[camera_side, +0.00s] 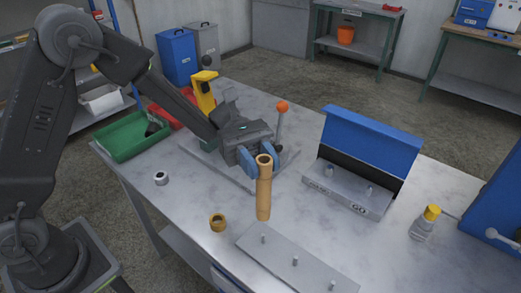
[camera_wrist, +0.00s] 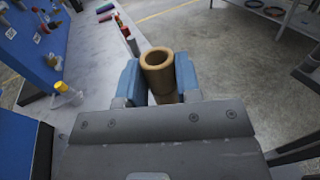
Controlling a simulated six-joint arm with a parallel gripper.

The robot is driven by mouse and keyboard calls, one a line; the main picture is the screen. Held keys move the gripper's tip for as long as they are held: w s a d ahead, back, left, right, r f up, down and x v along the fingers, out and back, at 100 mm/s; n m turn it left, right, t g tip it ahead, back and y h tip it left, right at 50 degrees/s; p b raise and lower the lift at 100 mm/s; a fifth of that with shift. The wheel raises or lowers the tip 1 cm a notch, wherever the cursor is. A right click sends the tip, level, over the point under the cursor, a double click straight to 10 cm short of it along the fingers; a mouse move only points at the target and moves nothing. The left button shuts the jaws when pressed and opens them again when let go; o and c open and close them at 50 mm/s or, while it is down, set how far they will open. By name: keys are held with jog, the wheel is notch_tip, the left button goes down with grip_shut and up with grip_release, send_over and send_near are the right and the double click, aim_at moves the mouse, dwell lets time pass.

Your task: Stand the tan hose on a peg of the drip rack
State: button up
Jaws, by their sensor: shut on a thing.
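The tan hose (camera_side: 263,198) is a short, thick-walled tube, held upright with its open end up. My gripper (camera_side: 261,161) is shut on it near its top, with one blue finger on each side. In the wrist view the hose's round mouth (camera_wrist: 157,58) shows between the blue fingers of my gripper (camera_wrist: 159,85). The drip rack (camera_side: 318,284) is a flat grey plate with upright pegs, at the table's front edge. Its left peg (camera_side: 263,239) stands just below the hose's lower end in the picture. I cannot tell the hose's height above the table.
A brass-coloured ring (camera_side: 218,222) and a silver ring (camera_side: 160,178) lie left of the hose. A green tray (camera_side: 132,137) and an orange-knobbed lever (camera_side: 281,110) are farther back.

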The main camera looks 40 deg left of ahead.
aim_at(261, 200)
dwell(0.3)
jog(key=shift+f, duration=2.85)
jog(key=shift+f, duration=2.25)
jog(key=o, duration=1.1)
jog(key=v, duration=1.2)
jog(key=shift+a, duration=0.1)
